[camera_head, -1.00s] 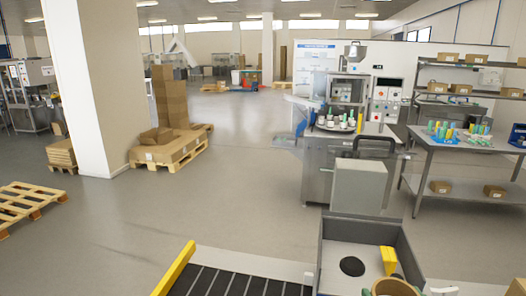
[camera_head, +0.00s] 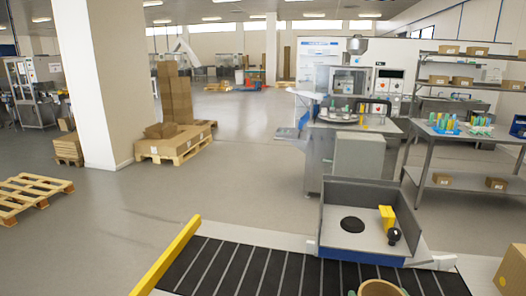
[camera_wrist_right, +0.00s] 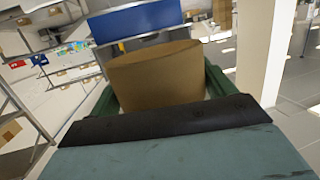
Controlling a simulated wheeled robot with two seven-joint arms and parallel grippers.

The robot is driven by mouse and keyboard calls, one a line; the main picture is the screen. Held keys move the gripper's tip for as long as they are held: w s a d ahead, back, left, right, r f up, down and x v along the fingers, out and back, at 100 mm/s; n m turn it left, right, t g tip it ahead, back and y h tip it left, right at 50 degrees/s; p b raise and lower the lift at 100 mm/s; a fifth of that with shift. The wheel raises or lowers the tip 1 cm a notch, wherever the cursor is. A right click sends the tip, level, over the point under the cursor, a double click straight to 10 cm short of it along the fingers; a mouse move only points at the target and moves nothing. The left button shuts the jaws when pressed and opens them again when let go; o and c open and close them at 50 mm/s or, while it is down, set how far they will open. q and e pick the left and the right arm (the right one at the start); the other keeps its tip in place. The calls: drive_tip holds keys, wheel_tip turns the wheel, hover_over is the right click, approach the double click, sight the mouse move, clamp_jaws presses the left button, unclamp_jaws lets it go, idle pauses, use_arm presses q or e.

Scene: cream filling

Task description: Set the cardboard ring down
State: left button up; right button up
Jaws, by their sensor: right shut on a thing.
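The cardboard ring (camera_head: 380,288) shows at the bottom edge of the head view, cut off by the frame. In the right wrist view the ring (camera_wrist_right: 155,75) fills the space between the green fingers of my right gripper (camera_wrist_right: 160,88). The right gripper is shut on it, with a finger at each side. The ring appears held in front of the black striped conveyor belt (camera_head: 240,268), but its height above any surface is unclear. My left gripper is not in view.
A grey open tray (camera_head: 338,237) with a round dark hole, a yellow piece (camera_head: 387,218) and a black knob (camera_head: 393,236) stands beyond the ring. A yellow rail (camera_head: 165,258) edges the belt's left. A cardboard box (camera_head: 511,272) is at lower right. The belt's left is clear.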

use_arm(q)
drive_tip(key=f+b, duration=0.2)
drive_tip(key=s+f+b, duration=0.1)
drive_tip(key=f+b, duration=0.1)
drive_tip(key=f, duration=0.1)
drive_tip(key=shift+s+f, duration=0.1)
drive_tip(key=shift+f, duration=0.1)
use_arm(e)
drive_tip(key=f, duration=0.1)
drive_tip(key=a+f, duration=0.1)
drive_tip(key=f, duration=0.1)
drive_tip(key=a+f, duration=0.1)
drive_tip(key=shift+w+f, duration=0.15)
drive_tip(key=shift+f, duration=0.25)
